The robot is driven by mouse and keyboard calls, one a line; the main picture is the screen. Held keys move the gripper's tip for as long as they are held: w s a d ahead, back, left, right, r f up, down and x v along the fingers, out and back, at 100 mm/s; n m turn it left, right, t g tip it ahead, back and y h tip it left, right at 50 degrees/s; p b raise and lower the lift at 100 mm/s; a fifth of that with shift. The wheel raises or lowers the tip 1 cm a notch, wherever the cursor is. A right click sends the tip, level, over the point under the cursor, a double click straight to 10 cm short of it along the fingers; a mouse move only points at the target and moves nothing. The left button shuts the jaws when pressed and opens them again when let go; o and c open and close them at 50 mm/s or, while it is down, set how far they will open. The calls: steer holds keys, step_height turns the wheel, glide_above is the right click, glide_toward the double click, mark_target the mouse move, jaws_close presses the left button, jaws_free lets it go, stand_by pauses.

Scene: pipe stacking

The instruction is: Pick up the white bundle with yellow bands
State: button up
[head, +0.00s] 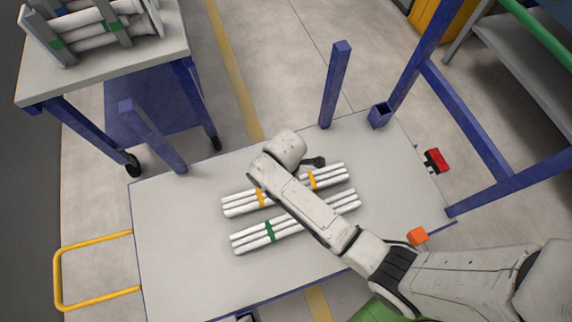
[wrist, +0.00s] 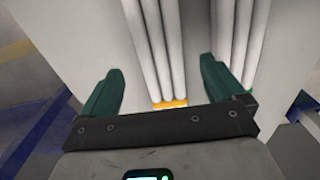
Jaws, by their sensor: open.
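The white bundle with yellow bands (head: 240,204) lies on the grey cart top in the head view, its middle hidden behind my arm. One yellow band (head: 262,198) shows left of my arm and another right of it. My gripper (head: 314,162) is over the bundle's far side in the head view, mostly hidden by the wrist. In the wrist view my gripper (wrist: 162,88) is open, with dark green fingers on either side of the yellow-banded bundle (wrist: 160,50). The fingers appear apart from the pipes. I cannot tell the height above them.
A white bundle with a green band (head: 255,237) lies close in front, roughly parallel; it also shows right of the right finger in the wrist view (wrist: 236,40). Blue posts (head: 336,85) rise at the cart's far edge. A table with a pipe rack (head: 100,72) stands at upper left.

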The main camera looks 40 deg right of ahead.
steer(key=shift+f+b, duration=0.75)
steer(key=shift+f, duration=2.15)
steer(key=shift+s, duration=0.1)
steer(key=shift+c, duration=0.4)
steer(key=c, duration=1.2)
